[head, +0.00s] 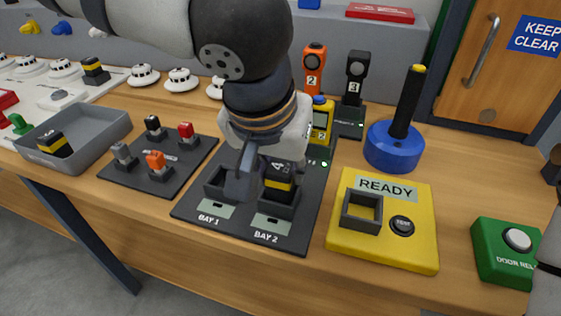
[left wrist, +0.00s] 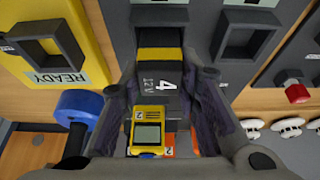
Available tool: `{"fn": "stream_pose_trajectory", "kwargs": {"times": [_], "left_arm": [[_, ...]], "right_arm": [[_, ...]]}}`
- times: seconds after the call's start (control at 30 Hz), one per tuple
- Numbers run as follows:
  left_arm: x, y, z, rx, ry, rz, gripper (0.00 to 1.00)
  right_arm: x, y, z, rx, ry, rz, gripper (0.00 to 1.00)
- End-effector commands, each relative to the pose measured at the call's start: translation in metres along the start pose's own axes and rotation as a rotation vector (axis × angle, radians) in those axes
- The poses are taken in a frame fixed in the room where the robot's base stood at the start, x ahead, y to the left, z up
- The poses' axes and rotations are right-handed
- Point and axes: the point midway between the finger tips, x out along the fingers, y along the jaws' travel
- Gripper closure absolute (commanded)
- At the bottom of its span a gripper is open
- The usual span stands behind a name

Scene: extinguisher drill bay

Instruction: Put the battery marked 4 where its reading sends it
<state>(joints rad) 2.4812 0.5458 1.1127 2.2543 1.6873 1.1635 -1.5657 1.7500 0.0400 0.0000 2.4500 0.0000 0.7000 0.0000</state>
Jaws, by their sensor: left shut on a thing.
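The battery marked 4 (head: 281,183), black with a yellow band, is at the bay 2 socket (head: 278,212). It also shows in the left wrist view (left wrist: 160,75), with "4" and "12 V" on its side. My left gripper (head: 264,172) is shut on it from above, its fingers on both sides in the wrist view (left wrist: 160,92). How deep the battery sits in the socket I cannot tell. The bay 1 socket (head: 216,188) looks empty. The yellow READY tester (head: 405,250) has an empty square socket and a TEST button. My right gripper is not in view.
A grey tray (head: 108,128) at left holds another black and yellow battery (head: 54,143). A dark plate (head: 128,172) carries several coloured knobs. Behind the bays stand a yellow unit marked 2 (head: 321,122) and a blue-based post (head: 395,150). A green button box (head: 505,255) is at right.

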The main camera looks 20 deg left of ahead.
Motion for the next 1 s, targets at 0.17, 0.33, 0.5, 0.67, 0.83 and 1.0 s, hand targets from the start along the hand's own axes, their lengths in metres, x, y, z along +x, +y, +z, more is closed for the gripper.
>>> {"fn": "stream_pose_trajectory", "kwargs": {"times": [0.17,0.33,0.5,0.67,0.83,1.0], "left_arm": [[0.0021,0.0001,0.0007,0.001,0.002,0.000,1.00],[0.0034,0.0002,0.0011,0.001,0.003,0.000,1.00],[0.0033,0.0001,0.0011,0.001,0.003,0.000,0.55],[0.0035,0.0001,0.0012,0.001,0.002,0.000,0.47],[0.0038,-0.0001,0.0017,0.001,0.000,0.000,0.34],[0.0038,0.0000,0.0016,0.001,0.000,0.000,0.34]], "right_arm": [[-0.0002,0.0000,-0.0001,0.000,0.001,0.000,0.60],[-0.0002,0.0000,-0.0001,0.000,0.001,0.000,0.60],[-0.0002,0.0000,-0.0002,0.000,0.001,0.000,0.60],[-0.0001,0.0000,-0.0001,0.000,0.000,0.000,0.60],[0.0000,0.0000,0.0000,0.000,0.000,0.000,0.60],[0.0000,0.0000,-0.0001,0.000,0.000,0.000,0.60]]}}
